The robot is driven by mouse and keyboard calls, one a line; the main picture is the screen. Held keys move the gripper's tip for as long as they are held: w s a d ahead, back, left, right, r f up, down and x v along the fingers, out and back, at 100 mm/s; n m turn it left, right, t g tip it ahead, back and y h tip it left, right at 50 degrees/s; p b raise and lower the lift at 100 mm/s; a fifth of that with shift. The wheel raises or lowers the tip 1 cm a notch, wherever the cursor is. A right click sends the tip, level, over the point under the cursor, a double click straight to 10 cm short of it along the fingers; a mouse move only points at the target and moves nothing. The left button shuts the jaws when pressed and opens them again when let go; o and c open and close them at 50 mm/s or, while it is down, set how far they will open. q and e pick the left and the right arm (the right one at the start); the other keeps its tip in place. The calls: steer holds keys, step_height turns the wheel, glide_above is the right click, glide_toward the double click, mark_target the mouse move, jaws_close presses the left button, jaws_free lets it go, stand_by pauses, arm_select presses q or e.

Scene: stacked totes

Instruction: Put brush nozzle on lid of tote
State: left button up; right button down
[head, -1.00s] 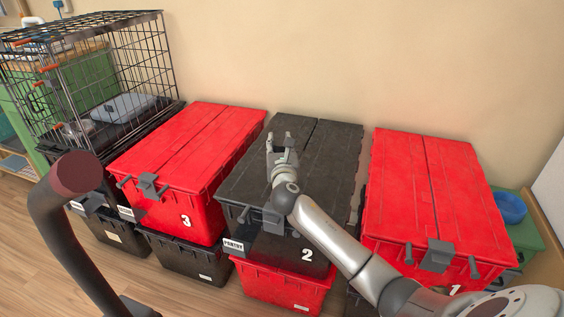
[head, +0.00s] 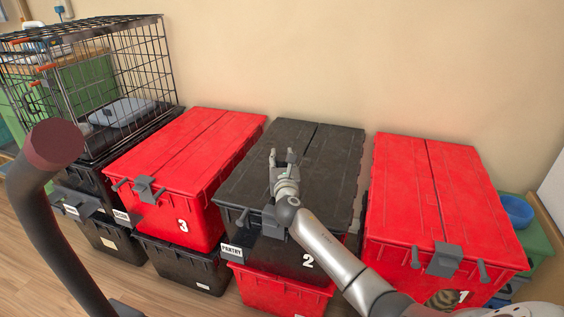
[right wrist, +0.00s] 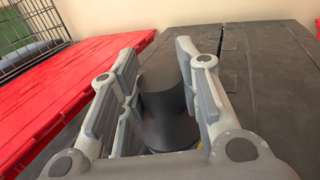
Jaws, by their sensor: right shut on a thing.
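My right gripper (head: 282,156) is over the black lid (head: 328,165) of the middle tote, marked 2. In the right wrist view, a dark, rounded piece, seemingly the brush nozzle (right wrist: 164,104), is between the fingers of the right gripper (right wrist: 160,70), which is shut on it. The black lid (right wrist: 272,85) lies behind and below it. I cannot tell whether the nozzle touches the lid. In the head view the nozzle is hardly distinguishable against the dark lid. My left gripper is not in view.
Red-lidded tote 3 (head: 190,150) stands to the left and red-lidded tote 1 (head: 400,190) to the right, all stacked on lower totes. A wire cage (head: 125,75) is at far left. A blue bowl (head: 516,210) sits at far right. The wall is close behind.

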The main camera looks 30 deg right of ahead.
steer(key=c, duration=1.1)
jaws_free()
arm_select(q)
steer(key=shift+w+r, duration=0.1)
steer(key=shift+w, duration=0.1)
arm_select(e)
steer(key=shift+o, duration=0.2)
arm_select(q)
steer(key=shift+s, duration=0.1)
arm_select(e)
steer(key=p+v, duration=0.2)
steer(key=v, duration=0.3)
steer(key=shift+s+a+r, duration=0.1)
steer(key=shift+s, duration=0.05)
steer(key=p+v, duration=0.1)
steer(key=v, duration=0.4)
steer(key=shift+s+a, duration=0.1)
steer(key=shift+s, duration=0.15)
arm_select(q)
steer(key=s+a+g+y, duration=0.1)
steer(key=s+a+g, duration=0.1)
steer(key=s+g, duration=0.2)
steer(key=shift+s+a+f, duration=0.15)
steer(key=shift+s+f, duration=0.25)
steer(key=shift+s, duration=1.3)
arm_select(e)
steer(key=shift+s+a, duration=0.3)
steer(key=shift+s, duration=0.2)
